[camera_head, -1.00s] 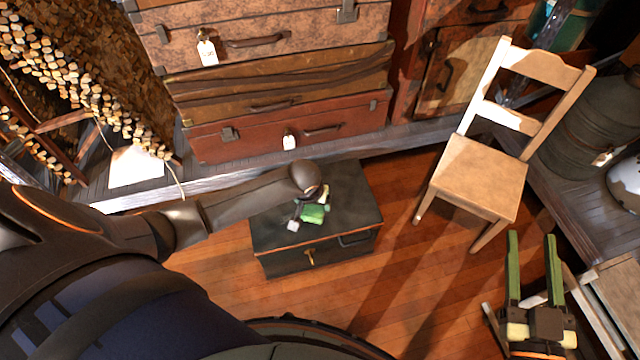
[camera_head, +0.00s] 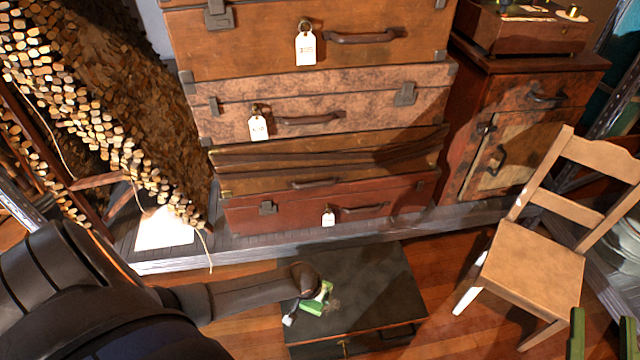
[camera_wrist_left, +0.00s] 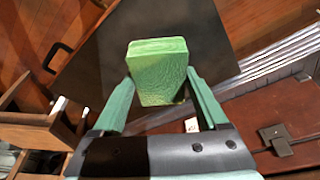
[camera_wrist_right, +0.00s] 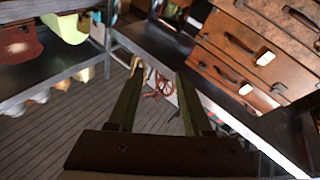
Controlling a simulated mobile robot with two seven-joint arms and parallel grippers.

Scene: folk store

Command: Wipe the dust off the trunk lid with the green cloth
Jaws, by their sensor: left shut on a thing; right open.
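The dark trunk (camera_head: 375,285) stands on the wood floor, its flat lid facing up. A greyish-brown dust patch (camera_head: 334,304) shows on the lid, just right of the cloth. The green cloth (camera_head: 316,301) looks like a folded block and is at the left part of the lid. My left gripper (camera_wrist_left: 160,88) is shut on the cloth, seen between its two green fingers in the left wrist view. I cannot tell whether the cloth touches the lid. My right gripper (camera_head: 602,340) is open and empty at the lower right edge; its fingers also show in the right wrist view (camera_wrist_right: 157,100).
A stack of suitcases (camera_head: 320,110) stands on a low grey platform (camera_head: 240,250) behind the trunk. A wooden chair (camera_head: 535,270) stands to the right. A wooden cabinet (camera_head: 500,110) is at the back right. Bare floor lies between trunk and chair.

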